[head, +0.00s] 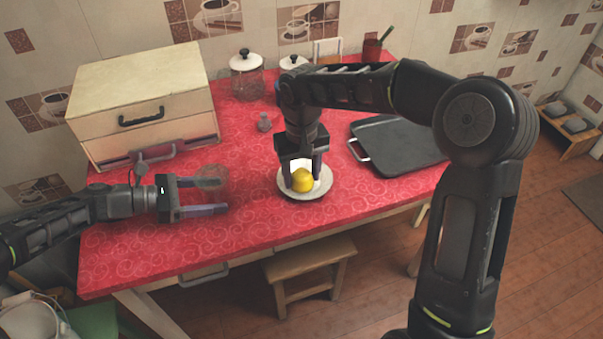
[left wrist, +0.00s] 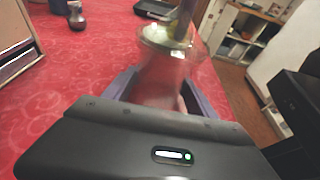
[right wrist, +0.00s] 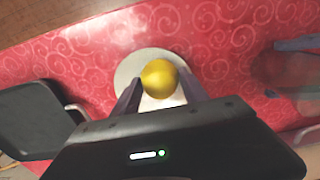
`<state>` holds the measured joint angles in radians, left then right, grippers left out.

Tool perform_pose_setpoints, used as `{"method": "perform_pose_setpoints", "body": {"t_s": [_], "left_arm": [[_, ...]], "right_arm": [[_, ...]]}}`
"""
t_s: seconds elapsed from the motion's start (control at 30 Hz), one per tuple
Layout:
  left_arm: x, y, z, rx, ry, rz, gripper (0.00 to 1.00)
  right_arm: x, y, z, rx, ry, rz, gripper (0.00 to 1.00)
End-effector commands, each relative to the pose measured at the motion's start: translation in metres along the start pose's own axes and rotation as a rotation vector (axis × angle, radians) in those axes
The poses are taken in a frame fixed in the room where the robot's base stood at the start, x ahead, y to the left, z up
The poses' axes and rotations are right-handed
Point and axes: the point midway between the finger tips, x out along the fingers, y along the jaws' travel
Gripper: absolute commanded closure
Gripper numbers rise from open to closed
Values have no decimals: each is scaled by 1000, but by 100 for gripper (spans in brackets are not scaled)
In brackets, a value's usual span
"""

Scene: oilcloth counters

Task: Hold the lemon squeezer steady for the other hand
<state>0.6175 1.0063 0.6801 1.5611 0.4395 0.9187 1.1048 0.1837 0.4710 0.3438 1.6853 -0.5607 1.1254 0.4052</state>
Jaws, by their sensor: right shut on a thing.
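The lemon squeezer (head: 211,178) is a clear glass piece on the red oilcloth, left of the middle of the table. In the left wrist view the glass squeezer (left wrist: 160,75) shows between and beyond my left fingers. My left gripper (head: 208,196) is open around it, its fingers apart; contact cannot be told. My right gripper (head: 303,177) is shut on a yellow lemon (head: 302,184) over a white plate (head: 321,193). The lemon (right wrist: 159,79) also shows between my right fingers in the right wrist view; whether it touches the plate is unclear.
A cream bread box (head: 140,105) stands at the back left. A dark tray (head: 400,142) lies to the right of the plate. Glass jars (head: 246,80) stand at the back. A wooden stool (head: 308,266) is by the table's front edge.

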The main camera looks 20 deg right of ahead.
Motion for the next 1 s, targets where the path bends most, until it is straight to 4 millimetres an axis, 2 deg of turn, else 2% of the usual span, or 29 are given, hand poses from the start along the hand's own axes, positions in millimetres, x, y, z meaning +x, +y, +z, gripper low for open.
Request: {"method": "perform_pose_setpoints", "body": {"t_s": [0.03,0.3,0.67,0.87,1.0], "left_arm": [[0,0,0,0,0,0,30],[0,0,0,0,0,0,10],[-6,0,0,0,1,1,10],[-32,1,0,1,2,5,10],[-61,1,0,0,3,5,10]], "right_arm": [[0,0,0,0,0,0,81],[0,0,0,0,0,0,81],[0,0,0,0,0,0,81],[0,0,0,0,0,0,81],[0,0,0,0,0,0,81]]}}
